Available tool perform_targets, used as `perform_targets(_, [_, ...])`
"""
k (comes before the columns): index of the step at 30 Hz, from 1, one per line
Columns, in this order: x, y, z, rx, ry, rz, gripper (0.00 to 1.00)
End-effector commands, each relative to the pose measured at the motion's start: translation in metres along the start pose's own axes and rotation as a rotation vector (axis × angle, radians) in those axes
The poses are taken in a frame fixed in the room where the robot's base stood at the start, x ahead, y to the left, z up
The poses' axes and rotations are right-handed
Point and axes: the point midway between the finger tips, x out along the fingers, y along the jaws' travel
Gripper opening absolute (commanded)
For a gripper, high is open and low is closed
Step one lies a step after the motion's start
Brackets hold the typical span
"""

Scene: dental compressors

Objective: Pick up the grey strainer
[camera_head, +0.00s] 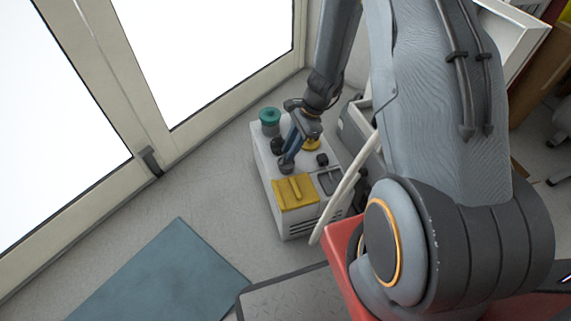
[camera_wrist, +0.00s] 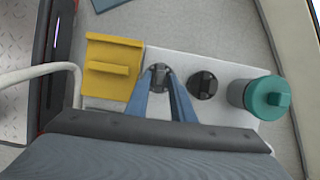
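The grey strainer appears to be the small round grey piece with a raised grip (camera_wrist: 160,76) on the white top of a unit. It also shows in the camera_head view (camera_head: 286,167), behind the yellow piece and partly covered by my fingers. My gripper (camera_wrist: 160,80) reaches down over it, with one blue finger on each side of its raised grip. The fingers are apart, with the grip between their tips. I cannot tell whether they press on it. In the camera_head view my gripper (camera_head: 288,158) is at the strainer, which appears to sit on the unit.
A dark round cap (camera_wrist: 203,85) sits close to the right of the strainer, then a teal-topped container (camera_wrist: 265,97). A yellow piece with a handle (camera_wrist: 112,68) is close on the left. A yellow knob (camera_head: 311,145) and a dark tray (camera_head: 330,181) share the unit's top (camera_head: 262,150).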

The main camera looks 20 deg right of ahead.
Motion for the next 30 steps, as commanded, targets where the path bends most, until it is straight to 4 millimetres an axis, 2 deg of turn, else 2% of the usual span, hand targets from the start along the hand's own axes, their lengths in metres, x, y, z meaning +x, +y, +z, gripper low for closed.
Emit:
perform_targets(1, [0.012, -0.001, 0.0, -0.001, -0.001, 0.002, 0.22])
perform_targets(3, [0.021, 0.0, 0.001, -0.001, -0.001, 0.003, 0.22])
perform_targets(7, [0.03, -0.001, 0.001, -0.002, 0.0, 0.001, 0.22])
perform_targets(15, [0.031, -0.001, 0.001, -0.002, 0.0, 0.0, 0.2])
perform_targets(19, [0.031, -0.001, 0.001, -0.002, 0.0, 0.0, 0.0])
perform_targets(30, [0.025, -0.001, 0.003, -0.003, 0.0, 0.0, 0.0])
